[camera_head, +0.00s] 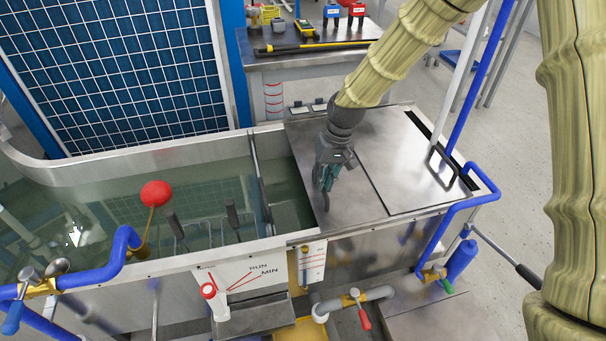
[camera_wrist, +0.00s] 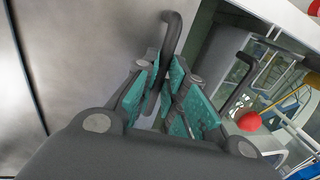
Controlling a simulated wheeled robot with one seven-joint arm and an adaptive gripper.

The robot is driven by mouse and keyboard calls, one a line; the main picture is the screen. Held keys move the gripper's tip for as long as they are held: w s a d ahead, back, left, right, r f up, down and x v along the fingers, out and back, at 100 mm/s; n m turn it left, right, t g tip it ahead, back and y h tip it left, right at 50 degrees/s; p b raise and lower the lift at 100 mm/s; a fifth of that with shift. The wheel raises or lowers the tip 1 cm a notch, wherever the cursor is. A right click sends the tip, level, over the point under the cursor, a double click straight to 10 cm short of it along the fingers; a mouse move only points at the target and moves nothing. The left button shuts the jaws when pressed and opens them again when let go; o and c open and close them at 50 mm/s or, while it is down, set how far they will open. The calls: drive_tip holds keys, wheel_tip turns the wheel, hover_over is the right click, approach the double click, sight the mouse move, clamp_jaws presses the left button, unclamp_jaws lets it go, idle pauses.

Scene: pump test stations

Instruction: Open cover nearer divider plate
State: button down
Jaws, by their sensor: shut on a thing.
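The tank's two flat steel covers lie side by side at its right end. The cover nearer the divider plate (camera_head: 350,188) lies flat, with a straight seam between it and the right-hand cover (camera_head: 405,150). The thin divider plate (camera_head: 259,180) stands upright in the water, left of the covers. My gripper (camera_head: 326,186) is over the left edge of the nearer cover. In the wrist view its teal pads (camera_wrist: 165,92) are closed around a dark bent handle (camera_wrist: 172,38), mostly hidden in the head view. The nearer cover (camera_wrist: 95,60) fills the left of the wrist view.
The right-hand cover has its own bar handle (camera_head: 440,166). A red float ball (camera_head: 156,193) and dark handles (camera_head: 233,215) stand left of the divider. Blue pipes (camera_head: 440,225) run around the tank's right end. A workbench (camera_head: 300,62) with tools stands behind.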

drive_tip(key=p, duration=0.5)
hover_over(363, 187)
drive_tip(key=shift+w, duration=0.1)
drive_tip(key=c, duration=1.5)
unclamp_jaws()
drive_tip(key=shift+r, duration=0.1)
wheel_tip(363, 187, up, 12)
drive_tip(key=d, duration=0.2)
drive_tip(key=shift+w+d+f, duration=0.15)
drive_tip(key=shift+w+f, duration=0.1)
